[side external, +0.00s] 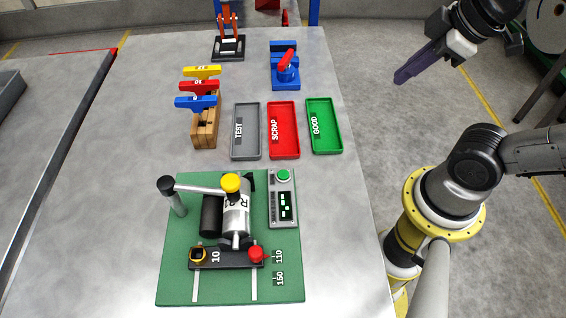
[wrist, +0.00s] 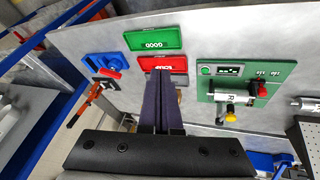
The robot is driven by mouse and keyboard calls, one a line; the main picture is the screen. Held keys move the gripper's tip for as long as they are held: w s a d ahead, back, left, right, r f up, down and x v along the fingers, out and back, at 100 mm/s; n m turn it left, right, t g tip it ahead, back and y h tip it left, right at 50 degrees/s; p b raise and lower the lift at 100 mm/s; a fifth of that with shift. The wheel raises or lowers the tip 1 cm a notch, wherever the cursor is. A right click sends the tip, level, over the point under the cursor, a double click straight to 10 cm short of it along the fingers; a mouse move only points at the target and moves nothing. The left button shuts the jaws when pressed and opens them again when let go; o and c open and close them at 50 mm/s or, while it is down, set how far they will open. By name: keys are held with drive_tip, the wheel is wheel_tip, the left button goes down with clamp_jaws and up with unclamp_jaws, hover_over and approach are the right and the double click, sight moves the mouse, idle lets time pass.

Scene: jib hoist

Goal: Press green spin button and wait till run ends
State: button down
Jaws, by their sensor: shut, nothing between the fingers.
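The green spin button (side external: 283,176) sits at the top of a grey control box with a small lit display (side external: 286,206), on the green base plate (side external: 178,270). In the wrist view the button (wrist: 206,70) shows beside the display (wrist: 230,70). On the same plate stand a jib post with a yellow-topped arm (side external: 231,183), a silver cylinder (side external: 236,212), and a dark bar with a red knob (side external: 256,253). My gripper (side external: 402,75) is shut and empty, raised off the right side of the table, well away from the button. Its fingers also show in the wrist view (wrist: 160,85).
Grey TEST (side external: 245,146), red SCRAP (side external: 284,148) and green GOOD (side external: 325,145) trays lie behind the green plate. A wooden rack (side external: 205,131) holds blue, red and yellow T-handled tools. A blue fixture with a red lever (side external: 285,75) stands farther back. The table left of the plate is clear.

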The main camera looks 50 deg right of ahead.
drive_tip(key=w+a+r+n+g, duration=0.1)
drive_tip(key=w+a+r+n, duration=0.1)
drive_tip(key=w+n, duration=0.45)
drive_tip(key=n+g, duration=0.5)
drive_tip(key=n, duration=1)
hover_over(283, 174)
wheel_tip(283, 174, down, 7)
drive_tip(key=shift+f, duration=0.15)
wheel_tip(283, 174, down, 14)
